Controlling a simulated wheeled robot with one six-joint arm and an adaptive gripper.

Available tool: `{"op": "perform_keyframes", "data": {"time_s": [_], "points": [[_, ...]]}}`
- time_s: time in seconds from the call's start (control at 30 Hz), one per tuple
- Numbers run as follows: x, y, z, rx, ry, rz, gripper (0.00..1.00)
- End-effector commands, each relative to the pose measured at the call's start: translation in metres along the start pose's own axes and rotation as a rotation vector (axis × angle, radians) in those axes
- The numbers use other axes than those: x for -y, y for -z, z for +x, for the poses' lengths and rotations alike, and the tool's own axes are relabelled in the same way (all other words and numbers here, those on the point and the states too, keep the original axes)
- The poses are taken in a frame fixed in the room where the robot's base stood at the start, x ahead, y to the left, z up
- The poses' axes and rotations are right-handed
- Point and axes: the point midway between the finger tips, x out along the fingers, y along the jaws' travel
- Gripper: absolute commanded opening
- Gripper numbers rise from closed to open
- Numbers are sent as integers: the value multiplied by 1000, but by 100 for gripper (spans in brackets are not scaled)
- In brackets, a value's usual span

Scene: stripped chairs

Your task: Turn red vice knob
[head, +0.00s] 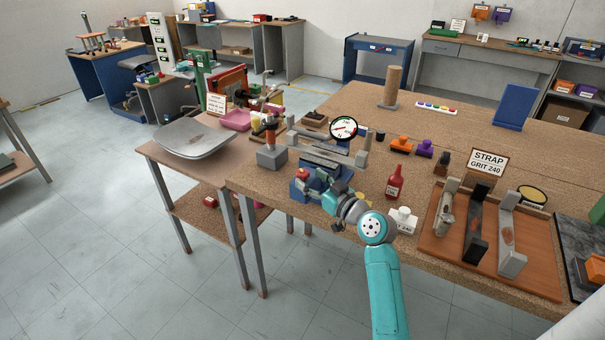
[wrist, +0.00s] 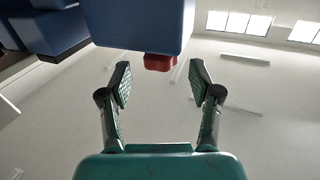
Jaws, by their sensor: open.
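The red knob (wrist: 159,62) shows in the wrist view as a small block at the lower edge of a blue vice body (wrist: 138,22). My gripper (wrist: 160,74) is open, with one textured finger pad on each side of the picture. The knob appears between the two fingertips, with clear gaps on both sides, and nothing is held. In the head view the blue vice (head: 308,187) stands at the front edge of the workbench, with a small red part (head: 302,173) on it. My wrist and teal arm partly hide the vice, and the fingertips cannot be made out there.
A red bottle (head: 394,184) and a white container (head: 403,220) stand right of the vice. A dial gauge (head: 343,129) is behind it. A wooden tray (head: 433,243) with stands lies farther right. Open floor lies in front of the workbench (head: 350,218).

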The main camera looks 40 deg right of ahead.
Motion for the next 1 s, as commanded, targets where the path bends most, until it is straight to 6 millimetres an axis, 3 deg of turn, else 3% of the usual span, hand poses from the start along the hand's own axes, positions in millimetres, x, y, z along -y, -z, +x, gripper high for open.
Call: {"op": "perform_keyframes", "data": {"time_s": [0.1,0.3,0.67,0.9,1.0], "points": [[1,0,19,0,1,0,63],[0,0,36,0,0,1,63],[0,0,40,0,-1,0,63],[0,0,40,0,-1,0,3],[0,0,40,0,-1,0,2]]}}
